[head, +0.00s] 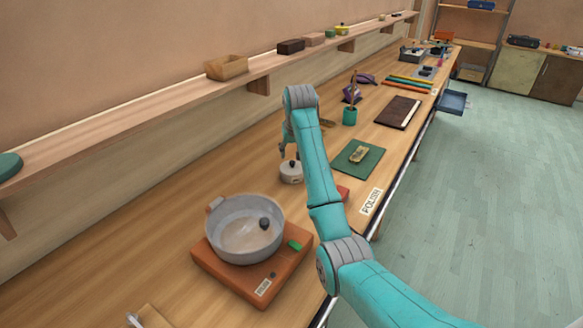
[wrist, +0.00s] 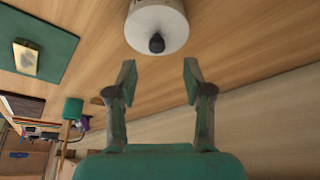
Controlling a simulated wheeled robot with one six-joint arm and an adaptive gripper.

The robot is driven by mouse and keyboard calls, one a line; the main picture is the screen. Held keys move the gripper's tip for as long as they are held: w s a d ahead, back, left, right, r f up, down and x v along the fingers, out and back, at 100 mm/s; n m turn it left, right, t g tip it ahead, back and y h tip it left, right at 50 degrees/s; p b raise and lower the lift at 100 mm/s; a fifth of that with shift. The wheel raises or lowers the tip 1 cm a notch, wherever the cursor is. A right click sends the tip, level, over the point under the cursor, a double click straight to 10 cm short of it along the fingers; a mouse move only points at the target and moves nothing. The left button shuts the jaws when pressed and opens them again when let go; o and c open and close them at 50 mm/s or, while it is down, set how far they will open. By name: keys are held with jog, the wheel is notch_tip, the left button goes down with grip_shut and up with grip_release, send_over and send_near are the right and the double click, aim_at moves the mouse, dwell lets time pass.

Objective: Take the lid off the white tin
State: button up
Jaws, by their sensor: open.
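The white tin (head: 291,174) stands on the wooden bench in the head view, with a dark round knob on its lid. It also shows in the wrist view (wrist: 155,22), where its lid (wrist: 140,37) is on and the dark knob (wrist: 157,43) faces the camera. My gripper (wrist: 160,72) is open and empty. In the wrist view its two fingers point toward the tin, and the knob lies just beyond the gap between the fingertips. In the head view my arm partly hides the gripper, which is just above the tin.
A grey pot (head: 246,232) on an orange-brown base (head: 213,270) stands at front left. A green mat (head: 345,165) with a brass-coloured block (head: 358,154) lies right of the tin. A wall shelf (head: 130,111) runs along the left.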

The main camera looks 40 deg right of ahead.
aim_at(292, 162)
jog(key=shift+s+x, duration=0.1)
jog(key=shift+x, duration=1.25)
jog(key=shift+s+x, duration=0.15)
jog(key=shift+x, duration=1.25)
jog(key=shift+d, duration=0.15)
grip_shut()
